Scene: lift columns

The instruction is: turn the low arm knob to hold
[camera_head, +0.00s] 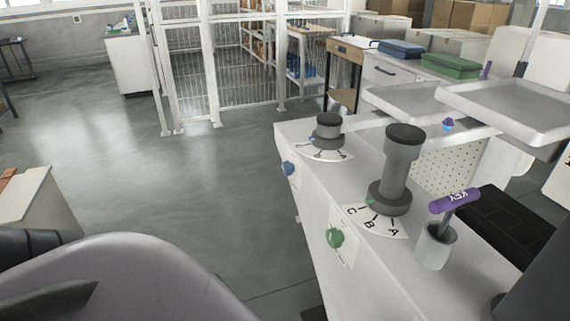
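Two dark grey knobs stand on the white cabinet top. The low knob (327,128) is the farther one, short, with a dark cap and a white fan-shaped dial plate (325,153) in front of it. The marks on that plate are too small to read surely. A pale bar seems to run right from this knob, but I cannot tell whether it belongs to it. The tall knob (397,170) is nearer, over a plate (376,222) lettered C, B, A. Neither knob is touched by a gripper. Neither gripper is in view; dark and pale rounded shapes fill the lower left.
A purple KEY tag (453,201) stands in a grey cup (435,247) on the near top. Grey trays (512,104) hang at right. Open floor lies left.

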